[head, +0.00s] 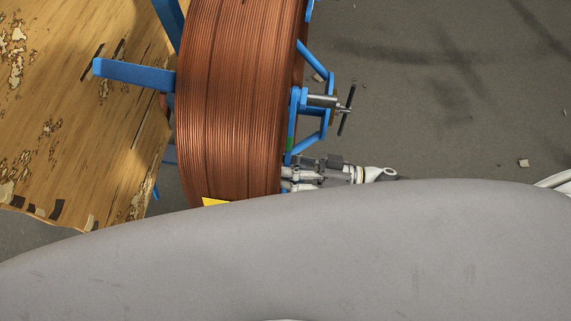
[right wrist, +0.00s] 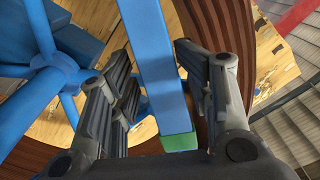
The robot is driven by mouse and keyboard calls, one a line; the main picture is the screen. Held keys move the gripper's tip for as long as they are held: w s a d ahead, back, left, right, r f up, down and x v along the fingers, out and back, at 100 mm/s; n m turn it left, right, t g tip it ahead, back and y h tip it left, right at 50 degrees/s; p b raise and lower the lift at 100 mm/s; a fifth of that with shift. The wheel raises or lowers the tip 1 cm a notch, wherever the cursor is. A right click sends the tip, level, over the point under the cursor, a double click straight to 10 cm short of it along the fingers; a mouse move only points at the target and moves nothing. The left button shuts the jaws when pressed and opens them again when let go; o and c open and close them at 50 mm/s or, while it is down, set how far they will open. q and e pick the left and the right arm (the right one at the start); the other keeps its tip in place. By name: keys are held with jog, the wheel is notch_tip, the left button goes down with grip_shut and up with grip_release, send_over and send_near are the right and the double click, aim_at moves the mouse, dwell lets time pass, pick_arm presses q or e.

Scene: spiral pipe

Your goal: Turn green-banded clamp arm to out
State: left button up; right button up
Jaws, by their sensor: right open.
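The green-banded clamp arm is a blue bar (right wrist: 158,75) with a green band (right wrist: 179,142) at its end. In the right wrist view it runs between the two dark fingers of my right gripper (right wrist: 154,62). The fingers are open, one on each side of the bar; I cannot tell whether either touches it. In the head view the green band (head: 290,143) shows at the right side of the copper pipe spool (head: 235,95), and my right gripper (head: 287,178) is just below it. My left gripper is not in view.
A blue hub with spokes (right wrist: 55,72) is left of the fingers in the right wrist view. A blue bracket with a metal screw and dark handle (head: 345,110) sticks out right of the spool. A worn wooden panel (head: 95,110) is at left. Grey floor at right is mostly clear.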

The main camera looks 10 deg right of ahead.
jog(key=shift+s, duration=0.2)
jog(key=v, duration=0.8)
jog(key=shift+w+r, duration=0.1)
jog(key=shift+w, duration=0.1)
